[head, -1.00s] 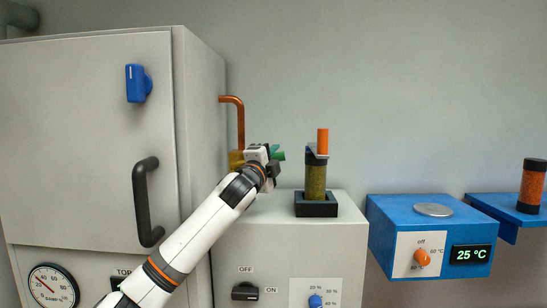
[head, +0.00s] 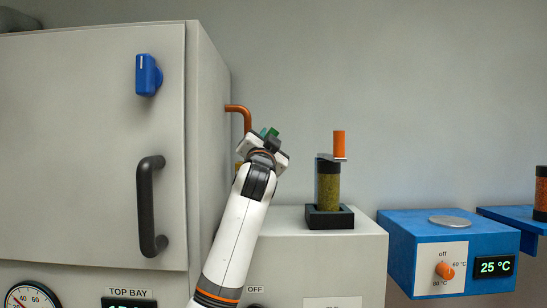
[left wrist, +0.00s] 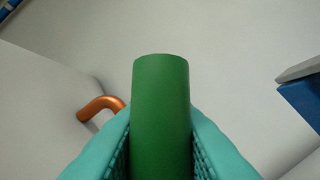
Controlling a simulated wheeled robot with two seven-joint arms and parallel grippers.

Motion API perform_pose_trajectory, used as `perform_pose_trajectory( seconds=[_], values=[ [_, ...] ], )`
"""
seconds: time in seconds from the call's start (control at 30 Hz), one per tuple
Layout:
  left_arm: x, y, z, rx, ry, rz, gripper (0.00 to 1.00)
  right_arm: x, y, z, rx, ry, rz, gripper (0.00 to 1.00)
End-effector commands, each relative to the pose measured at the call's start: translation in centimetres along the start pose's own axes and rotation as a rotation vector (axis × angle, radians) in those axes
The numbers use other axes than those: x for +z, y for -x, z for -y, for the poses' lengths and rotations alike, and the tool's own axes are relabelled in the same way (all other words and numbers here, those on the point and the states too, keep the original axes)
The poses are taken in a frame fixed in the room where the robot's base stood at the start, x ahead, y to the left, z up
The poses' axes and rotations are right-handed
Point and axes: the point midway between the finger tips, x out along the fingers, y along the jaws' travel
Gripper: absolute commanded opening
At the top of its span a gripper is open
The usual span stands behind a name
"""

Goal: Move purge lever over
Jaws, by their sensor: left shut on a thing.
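The purge lever shows as a green handle (left wrist: 160,115) in the left wrist view, upright between the teal finger pads of my left gripper. My left gripper (head: 267,138) is shut on it, beside the cabinet's right side wall. In the head view only a small bit of the green lever (head: 273,132) shows past the fingers. A yellow brass part (head: 239,167) sits just left of the gripper, mostly hidden by it. A copper pipe (head: 240,112) bends out of the cabinet wall above. My right gripper is not in view.
The large grey cabinet (head: 90,120) stands at left with a black door handle (head: 149,205) and a blue knob (head: 148,75). A blue heater (head: 425,226) stands farther right.

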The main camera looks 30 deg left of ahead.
Motion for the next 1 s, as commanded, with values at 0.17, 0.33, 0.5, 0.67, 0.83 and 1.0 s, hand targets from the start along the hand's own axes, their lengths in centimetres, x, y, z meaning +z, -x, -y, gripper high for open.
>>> perform_pose_trajectory(
  seconds=[0.17,0.33,0.5,0.67,0.83,1.0],
  values=[
    [-0.5,-0.1,-1.3,0.065,0.157,-0.037,0.0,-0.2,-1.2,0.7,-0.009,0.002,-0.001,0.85],
    [-1.0,-0.3,-2.8,0.126,0.29,-0.067,0.0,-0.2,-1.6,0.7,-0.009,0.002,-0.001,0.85],
    [-1.5,-0.3,-4.0,0.178,0.404,-0.092,0.0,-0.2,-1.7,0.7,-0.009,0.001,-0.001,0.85],
    [-2.0,-0.2,-4.7,0.216,0.486,-0.11,0.0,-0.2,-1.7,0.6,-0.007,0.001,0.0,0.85],
    [-2.4,-0.2,-5.3,0.242,0.54,-0.123,0.0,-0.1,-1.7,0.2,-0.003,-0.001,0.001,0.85],
    [-2.6,-0.2,-5.5,0.255,0.568,-0.13,0.0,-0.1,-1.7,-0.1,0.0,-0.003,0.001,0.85]
  ],
)
